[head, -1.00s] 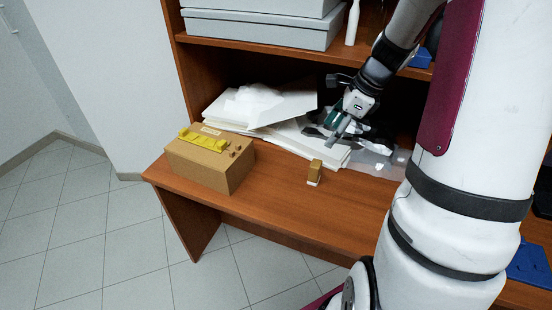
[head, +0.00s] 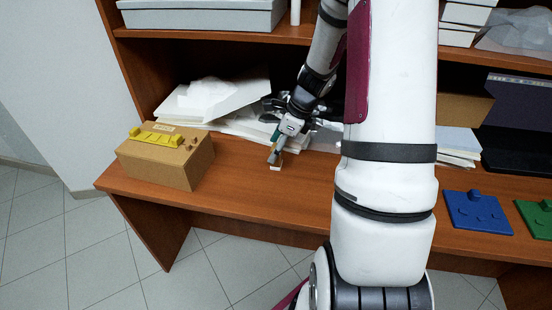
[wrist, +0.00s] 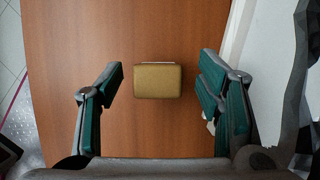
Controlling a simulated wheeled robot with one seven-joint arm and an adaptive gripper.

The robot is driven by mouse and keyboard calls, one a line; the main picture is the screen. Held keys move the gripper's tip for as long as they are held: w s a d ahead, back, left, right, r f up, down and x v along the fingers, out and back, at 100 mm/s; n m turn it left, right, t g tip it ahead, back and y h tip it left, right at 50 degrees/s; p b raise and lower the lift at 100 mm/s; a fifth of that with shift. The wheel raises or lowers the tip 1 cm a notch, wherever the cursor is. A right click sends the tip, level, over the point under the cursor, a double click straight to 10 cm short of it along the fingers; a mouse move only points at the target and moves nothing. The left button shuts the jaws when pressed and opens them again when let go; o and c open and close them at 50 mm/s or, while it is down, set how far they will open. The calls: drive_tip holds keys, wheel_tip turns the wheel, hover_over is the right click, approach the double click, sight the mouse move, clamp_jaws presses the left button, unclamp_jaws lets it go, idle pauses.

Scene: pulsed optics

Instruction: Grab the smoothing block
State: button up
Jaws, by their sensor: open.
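The smoothing block is a small tan-brown block with a pale base. In the wrist view the block (wrist: 158,81) lies on the wooden desk between my two finger pads, with a gap on each side. My gripper (wrist: 160,88) is open and empty, its green-padded fingers apart. In the head view my gripper (head: 273,156) is right over the block (head: 276,166), hiding most of it; only a bit near the pale base shows.
A cardboard box (head: 165,163) with a yellow piece on top (head: 156,138) stands at the desk's left. White sheets (head: 262,130) lie behind my gripper. A blue plate (head: 476,213) and a green plate (head: 537,217) lie at the right. The desk (head: 235,190) in front is clear.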

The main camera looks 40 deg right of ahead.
sight(277, 166)
drive_tip(key=b+x, duration=0.1)
drive_tip(key=x, duration=0.2)
drive_tip(key=shift+a+f, duration=0.2)
drive_tip(key=shift+f, duration=0.1)
drive_tip(key=c, duration=1.3)
